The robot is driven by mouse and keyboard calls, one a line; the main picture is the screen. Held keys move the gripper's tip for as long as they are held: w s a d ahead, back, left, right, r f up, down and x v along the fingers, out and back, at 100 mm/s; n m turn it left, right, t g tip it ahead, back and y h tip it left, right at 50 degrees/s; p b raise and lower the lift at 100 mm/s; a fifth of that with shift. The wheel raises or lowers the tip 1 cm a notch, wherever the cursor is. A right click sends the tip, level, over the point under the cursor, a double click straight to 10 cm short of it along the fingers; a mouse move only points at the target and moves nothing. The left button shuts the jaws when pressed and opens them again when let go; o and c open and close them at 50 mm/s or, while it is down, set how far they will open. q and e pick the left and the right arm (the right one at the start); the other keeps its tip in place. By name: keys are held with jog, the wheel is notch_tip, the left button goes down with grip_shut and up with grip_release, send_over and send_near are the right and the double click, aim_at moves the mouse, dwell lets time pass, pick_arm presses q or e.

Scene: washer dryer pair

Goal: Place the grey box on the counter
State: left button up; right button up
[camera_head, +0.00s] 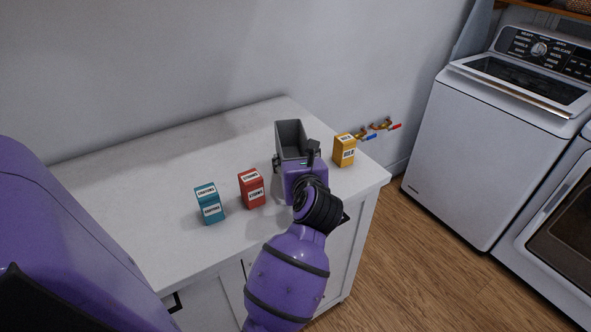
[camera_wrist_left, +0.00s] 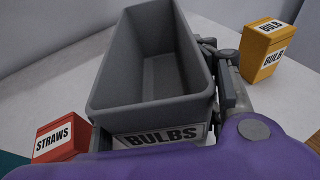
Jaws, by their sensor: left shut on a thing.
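The grey box (camera_head: 291,134) is an open, empty bin with a "BULBS" label on its near side in the left wrist view (camera_wrist_left: 150,102). My left gripper (camera_head: 296,160) is shut on the grey box at its near end, with fingers along its sides. The box is upright over the right part of the white counter (camera_head: 130,185). Its underside is hidden, so I cannot tell whether it touches the counter. My right gripper is not in view.
A red "STRAWS" box (camera_head: 252,188) and a teal box (camera_head: 209,204) stand left of the gripper. A yellow "BULB" box (camera_head: 344,150) stands to the right near the counter's edge. The counter's left side is clear. A white washer (camera_head: 490,140) stands at right.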

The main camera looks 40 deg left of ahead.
pick_arm(q)
jog(key=shift+w+f, duration=0.2)
jog(key=shift+f, duration=1.55)
jog(key=shift+f, duration=0.2)
jog(key=o, duration=1.3)
jog(key=shift+c, duration=0.2)
jog(key=shift+r, duration=0.1)
jog(key=shift+s+d+r, duration=0.1)
jog(key=shift+r, duration=0.05)
jog(key=b+v, duration=0.1)
jog(key=v, duration=0.9)
jog(key=shift+s+d, duration=0.2)
jog(key=shift+s+d+r, duration=0.3)
jog(key=shift+s+d, duration=0.05)
jog(key=shift+s, duration=0.05)
